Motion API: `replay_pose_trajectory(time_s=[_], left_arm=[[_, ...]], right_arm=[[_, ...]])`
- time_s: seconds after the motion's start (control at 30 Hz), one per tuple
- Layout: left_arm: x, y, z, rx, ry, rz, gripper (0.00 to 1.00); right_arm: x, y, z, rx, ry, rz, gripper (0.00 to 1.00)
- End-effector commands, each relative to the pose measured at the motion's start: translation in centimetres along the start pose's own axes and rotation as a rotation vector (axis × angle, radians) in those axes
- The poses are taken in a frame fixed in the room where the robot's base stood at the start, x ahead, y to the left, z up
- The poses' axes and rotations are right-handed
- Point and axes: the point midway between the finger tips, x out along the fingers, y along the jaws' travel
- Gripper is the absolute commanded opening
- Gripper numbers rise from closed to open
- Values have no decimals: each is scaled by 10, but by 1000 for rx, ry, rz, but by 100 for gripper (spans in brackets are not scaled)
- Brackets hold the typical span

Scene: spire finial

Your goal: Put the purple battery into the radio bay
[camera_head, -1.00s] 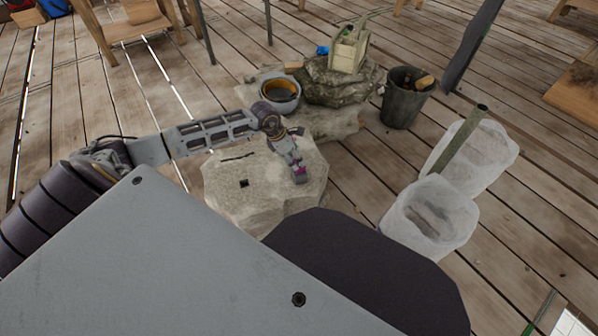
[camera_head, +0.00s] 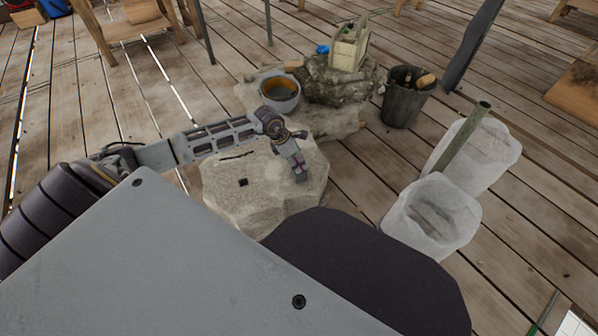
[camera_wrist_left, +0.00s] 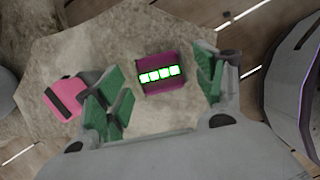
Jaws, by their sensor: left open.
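The purple battery (camera_wrist_left: 162,84), with a row of lit green bars, lies on the pale stone block in the left wrist view. My left gripper (camera_wrist_left: 165,98) is open, with its green finger pads on either side of the battery. Contact cannot be told. In the head view my left gripper (camera_head: 299,170) points down over the right part of the block and mostly hides the battery. A pale green box (camera_head: 349,50) that looks like the radio stands on the rock behind. Its bay cannot be made out. My right gripper is not in view.
A pink block with a dark band (camera_wrist_left: 64,97) lies left of the fingers. A grey pot (camera_head: 281,101), a dark bucket (camera_head: 402,108) and white sacks (camera_head: 430,225) stand around. Plank floor is clear between them.

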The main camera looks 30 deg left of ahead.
Motion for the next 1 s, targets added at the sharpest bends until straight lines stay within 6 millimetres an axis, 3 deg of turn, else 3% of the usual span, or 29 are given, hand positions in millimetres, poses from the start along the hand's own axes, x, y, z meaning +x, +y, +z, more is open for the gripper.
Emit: replay_pose_trajectory(time_s=[0.3,0.83,1.0], left_arm=[[22,0,0,-1,0,1,70],[23,0,0,0,0,1,70],[23,0,0,0,0,1,48]], right_arm=[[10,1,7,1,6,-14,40],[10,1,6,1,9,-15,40],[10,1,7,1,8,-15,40]])
